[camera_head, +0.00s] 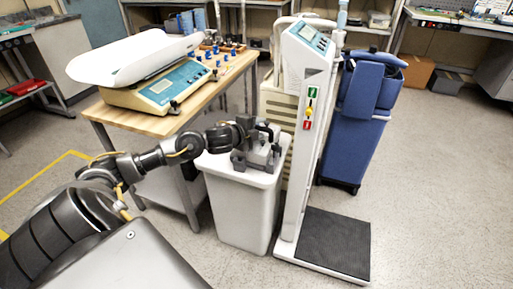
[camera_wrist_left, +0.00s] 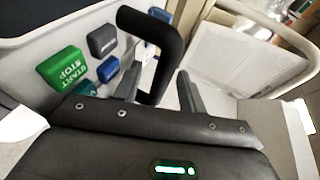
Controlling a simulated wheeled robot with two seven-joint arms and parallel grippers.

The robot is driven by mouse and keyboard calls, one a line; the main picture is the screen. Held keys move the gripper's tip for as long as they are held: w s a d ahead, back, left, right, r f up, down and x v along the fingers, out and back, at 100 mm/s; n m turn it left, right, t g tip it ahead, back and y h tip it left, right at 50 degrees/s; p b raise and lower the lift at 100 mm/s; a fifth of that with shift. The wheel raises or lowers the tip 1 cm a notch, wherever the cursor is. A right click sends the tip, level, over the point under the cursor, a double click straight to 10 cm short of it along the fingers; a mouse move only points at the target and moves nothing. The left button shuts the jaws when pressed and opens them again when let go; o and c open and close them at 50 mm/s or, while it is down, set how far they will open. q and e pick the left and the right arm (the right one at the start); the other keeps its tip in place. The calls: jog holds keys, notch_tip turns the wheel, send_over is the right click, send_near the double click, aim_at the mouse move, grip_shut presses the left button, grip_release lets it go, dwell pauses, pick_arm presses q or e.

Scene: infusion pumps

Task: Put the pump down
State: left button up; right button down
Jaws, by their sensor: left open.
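The pump shows in the left wrist view as a pale panel (camera_wrist_left: 75,38) with a green START STOP button (camera_wrist_left: 62,68) and several grey and blue buttons. Its black handle (camera_wrist_left: 172,38) stands up between the fingers of my left gripper (camera_wrist_left: 157,82). These fingers are apart, one on each side of the handle, so the gripper is open. In the head view my left gripper (camera_head: 259,152) is over the top of a white bin (camera_head: 245,205). The gripper hides much of what is there, and I cannot clearly tell the pump's outline. My right gripper is not in view.
A wooden table (camera_head: 150,122) with a baby scale (camera_head: 160,85) stands at the left. A tall standing scale (camera_head: 305,130) with a black platform (camera_head: 335,243) is close to the right of the bin. A blue bin (camera_head: 355,125) stands behind it. Floor at the right is clear.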

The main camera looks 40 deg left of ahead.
pick_arm(q)
grip_shut()
dwell(0.5)
dwell(0.8)
jog(key=shift+r, duration=0.15)
